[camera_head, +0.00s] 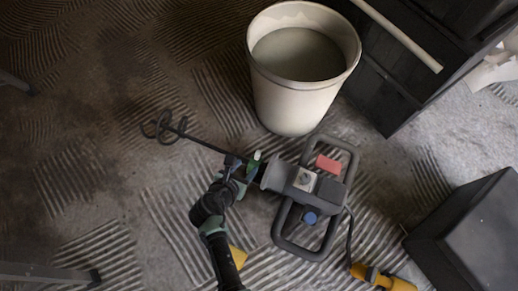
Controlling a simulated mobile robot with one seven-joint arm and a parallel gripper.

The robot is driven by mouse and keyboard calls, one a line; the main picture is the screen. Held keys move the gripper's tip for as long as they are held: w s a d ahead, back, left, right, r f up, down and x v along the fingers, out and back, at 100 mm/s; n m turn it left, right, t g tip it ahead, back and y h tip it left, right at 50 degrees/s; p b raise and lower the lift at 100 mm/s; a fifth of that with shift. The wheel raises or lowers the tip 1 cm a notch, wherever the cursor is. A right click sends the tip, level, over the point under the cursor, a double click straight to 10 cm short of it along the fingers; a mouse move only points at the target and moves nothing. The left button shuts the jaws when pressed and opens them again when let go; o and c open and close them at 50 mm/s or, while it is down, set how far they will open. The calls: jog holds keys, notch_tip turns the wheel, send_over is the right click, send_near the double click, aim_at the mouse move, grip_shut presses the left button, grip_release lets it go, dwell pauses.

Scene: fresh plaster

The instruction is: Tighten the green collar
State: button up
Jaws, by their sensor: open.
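A grey hand mixer (318,188) with a loop handle at each side lies on the floor. Its thin dark shaft runs left to a spiral paddle (167,128). At the joint of shaft and mixer nose, a small pale green part (256,157) shows; it seems to belong to the green collar. The rest of the collar is largely hidden by my gripper. My gripper (243,165) is open and right at this joint, with the shaft and collar close to its fingers. I cannot tell whether the fingers touch the collar.
A white bucket (285,112) of grey material stands behind the mixer. A dark crate-like unit (390,85) with a pale bar (400,38) is at the upper right. The left floor is mostly clear.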

aim_at(257, 154)
jog(key=b+x, duration=0.9)
jog(key=x, duration=0.2)
jog(key=shift+s+a+f, duration=0.1)
jog(key=shift+s, duration=0.1)
jog(key=shift+b+x, duration=0.75)
jog(key=shift+x, duration=0.15)
jog(key=shift+w, duration=0.15)
grip_shut()
